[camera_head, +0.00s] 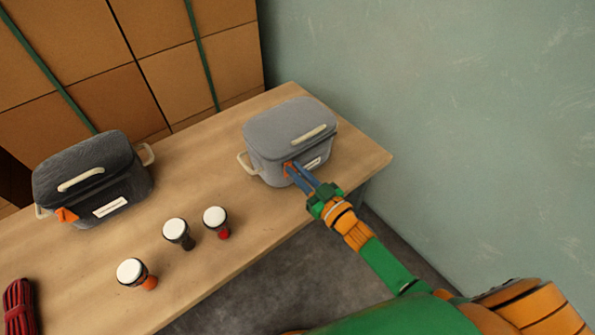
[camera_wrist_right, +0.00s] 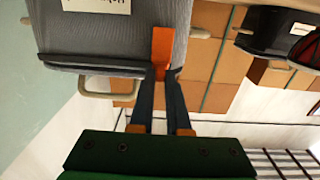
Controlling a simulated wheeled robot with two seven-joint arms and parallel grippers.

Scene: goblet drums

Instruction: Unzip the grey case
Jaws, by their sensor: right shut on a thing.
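The grey case (camera_head: 290,128) stands closed at the right end of the table, with a cream handle on its lid, a cream side handle and a white label on its front. It also shows in the right wrist view (camera_wrist_right: 105,36). Its orange zip pull tab (camera_wrist_right: 162,48) is at the front left, under the lid edge. My right gripper (camera_head: 290,168) is shut on the orange tab, and its blue fingers (camera_wrist_right: 160,85) meet at the tab's lower end. My left gripper is not in view.
A dark case (camera_head: 95,175) with an orange tab stands at the table's left. Three small goblet drums (camera_head: 130,271), (camera_head: 177,231), (camera_head: 214,217) stand near the front edge of the table (camera_head: 240,255). A red rope coil (camera_head: 19,307) lies at the lower left. A wall rises behind the right end.

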